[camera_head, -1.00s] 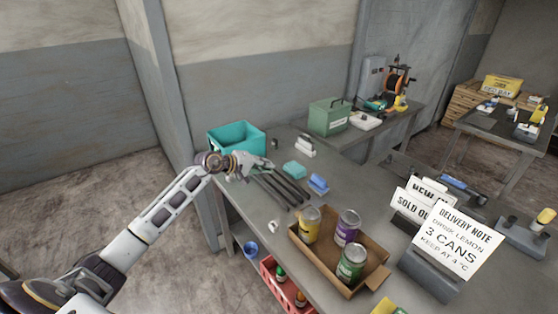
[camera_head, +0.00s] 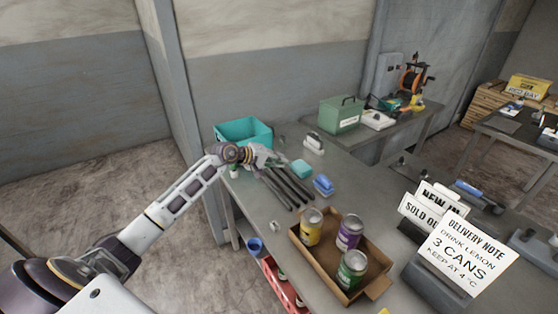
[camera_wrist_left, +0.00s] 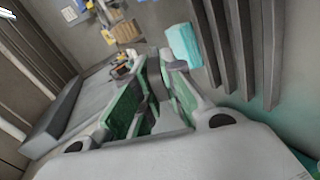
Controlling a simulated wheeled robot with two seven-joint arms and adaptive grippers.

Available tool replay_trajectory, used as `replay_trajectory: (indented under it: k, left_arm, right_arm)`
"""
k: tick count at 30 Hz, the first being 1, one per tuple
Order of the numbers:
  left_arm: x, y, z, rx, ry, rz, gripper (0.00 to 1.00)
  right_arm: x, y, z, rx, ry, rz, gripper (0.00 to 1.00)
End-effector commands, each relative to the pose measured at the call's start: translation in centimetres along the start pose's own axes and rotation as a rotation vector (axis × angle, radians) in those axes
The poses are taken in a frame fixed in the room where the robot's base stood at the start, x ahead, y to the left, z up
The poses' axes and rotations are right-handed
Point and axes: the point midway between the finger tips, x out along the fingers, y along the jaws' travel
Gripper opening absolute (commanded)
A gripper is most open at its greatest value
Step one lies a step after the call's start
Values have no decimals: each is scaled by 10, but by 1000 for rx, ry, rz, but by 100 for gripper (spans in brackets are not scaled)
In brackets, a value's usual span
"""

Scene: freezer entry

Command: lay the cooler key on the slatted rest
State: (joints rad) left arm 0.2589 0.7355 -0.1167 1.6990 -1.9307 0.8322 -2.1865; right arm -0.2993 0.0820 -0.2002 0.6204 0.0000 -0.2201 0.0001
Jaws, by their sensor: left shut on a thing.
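The slatted rest (camera_head: 286,188), a row of dark parallel bars, lies on the near bench behind the cardboard box. Its bars also show at the right of the left wrist view (camera_wrist_left: 240,45). My left gripper (camera_head: 276,160) is over the far end of the bars. In the left wrist view its green-padded fingers (camera_wrist_left: 155,92) are shut on a small greyish thing between them, probably the cooler key (camera_wrist_left: 151,104). The key's shape is mostly hidden by the fingers, and I cannot tell whether it touches the bars. My right gripper is not in view.
A teal bin (camera_head: 226,132) stands behind the gripper. A teal block (camera_head: 301,168) and a blue-handled item (camera_head: 323,185) lie right of the bars. A cardboard box (camera_head: 318,272) with three cans stands in front, with sign holders to its right. A red crate (camera_head: 284,292) is below the bench edge.

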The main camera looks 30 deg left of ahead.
Motion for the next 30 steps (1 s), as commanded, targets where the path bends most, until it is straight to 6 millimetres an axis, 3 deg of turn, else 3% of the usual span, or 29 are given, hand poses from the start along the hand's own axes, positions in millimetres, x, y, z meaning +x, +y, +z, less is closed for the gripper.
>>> replay_trajectory:
  k: [11, 30]
  left_arm:
    - [3, -6, 1, 0, 0, 0, 0]
    - [23, -44, 6, -1, 0, 0, 0]
  right_arm:
    - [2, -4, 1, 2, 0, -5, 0]
    - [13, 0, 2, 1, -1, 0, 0]
